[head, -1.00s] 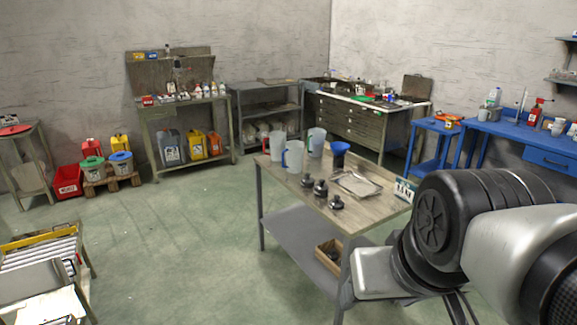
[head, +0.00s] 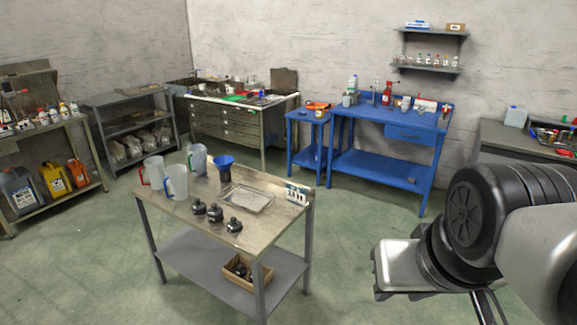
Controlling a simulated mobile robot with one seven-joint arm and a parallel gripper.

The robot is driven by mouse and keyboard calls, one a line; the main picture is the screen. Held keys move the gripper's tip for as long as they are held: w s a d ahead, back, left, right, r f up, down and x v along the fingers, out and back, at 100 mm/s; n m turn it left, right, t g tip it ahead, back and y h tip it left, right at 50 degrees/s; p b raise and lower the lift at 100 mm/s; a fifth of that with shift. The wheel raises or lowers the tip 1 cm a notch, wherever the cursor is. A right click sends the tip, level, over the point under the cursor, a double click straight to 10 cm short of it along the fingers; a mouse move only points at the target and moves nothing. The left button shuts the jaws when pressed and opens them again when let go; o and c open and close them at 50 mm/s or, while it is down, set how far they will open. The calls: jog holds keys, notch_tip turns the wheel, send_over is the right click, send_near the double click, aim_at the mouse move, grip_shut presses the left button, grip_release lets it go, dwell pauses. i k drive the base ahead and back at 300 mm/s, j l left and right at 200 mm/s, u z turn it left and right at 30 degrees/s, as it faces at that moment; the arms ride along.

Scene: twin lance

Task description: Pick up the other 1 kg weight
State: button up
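Several small black weights stand near the front edge of the wooden-topped table (head: 165,207) in the head view. One is at the left (head: 199,207), one in the middle (head: 215,213) and one at the right (head: 234,225), nearer the front. Their markings are too small to read, so I cannot tell which is 1 kg. My arm fills the lower right of the view, to the right of the table and apart from it. My gripper's fingers do not show clearly; I cannot tell whether they hold anything.
On the table are clear jugs (head: 177,184), a blue funnel (head: 223,168), a metal tray (head: 262,207) and a small card (head: 297,195). A blue workbench (head: 385,118) stands behind.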

aim_at(200, 207)
jog(key=i+j+z, duration=0.15)
jog(key=j+z, duration=0.15)
jog(key=i+j+z, duration=0.1)
jog(key=j+z, duration=0.9)
jog(key=j, duration=0.7)
jog(key=k+j+z, duration=0.1)
jog(key=j, duration=2.5)
